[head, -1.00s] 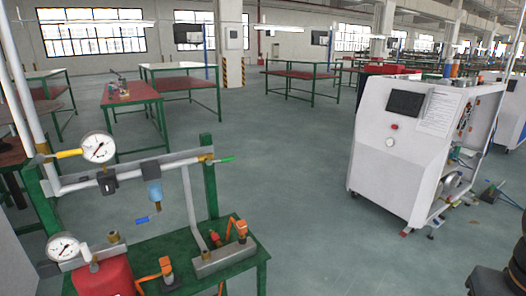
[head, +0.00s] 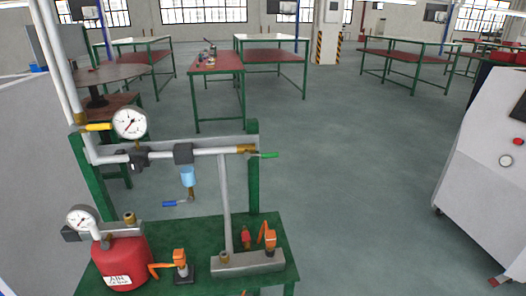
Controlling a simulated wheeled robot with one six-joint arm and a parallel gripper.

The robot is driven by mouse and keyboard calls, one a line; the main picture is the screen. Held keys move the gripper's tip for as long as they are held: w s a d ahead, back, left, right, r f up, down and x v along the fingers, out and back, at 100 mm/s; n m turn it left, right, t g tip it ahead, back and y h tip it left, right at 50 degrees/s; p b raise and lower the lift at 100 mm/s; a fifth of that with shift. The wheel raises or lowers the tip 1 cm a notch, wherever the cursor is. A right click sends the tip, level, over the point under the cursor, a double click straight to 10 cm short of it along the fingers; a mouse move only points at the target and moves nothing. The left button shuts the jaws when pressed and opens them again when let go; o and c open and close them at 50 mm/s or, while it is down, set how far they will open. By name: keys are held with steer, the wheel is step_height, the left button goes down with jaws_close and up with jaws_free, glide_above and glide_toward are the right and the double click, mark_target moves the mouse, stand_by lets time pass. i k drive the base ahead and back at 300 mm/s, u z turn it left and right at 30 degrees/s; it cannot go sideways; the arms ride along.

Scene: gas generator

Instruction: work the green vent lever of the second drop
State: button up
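A small green lever (head: 268,155) sticks out to the right from a brass valve (head: 246,149) at the right end of the horizontal grey pipe (head: 207,151), just in front of the green post. A vertical pipe (head: 225,205) runs down from near that end to a grey block (head: 248,263) on the green bench. I see only one green lever; which drop it belongs to is not marked. My gripper is not in view.
A yellow lever (head: 96,127), a round gauge (head: 130,124) and a blue lever (head: 176,203) sit on the same pipework. A red air tank (head: 122,262) and orange-handled valves (head: 180,262) stand on the bench (head: 275,232). Floor right of it is clear up to a white cabinet (head: 488,170).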

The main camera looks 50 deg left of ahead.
mark_target(263, 155)
steer(key=u, duration=0.4)
steer(key=i, duration=0.65)
steer(key=u, duration=1.2)
steer(key=i, duration=0.45)
steer(key=u, duration=0.4)
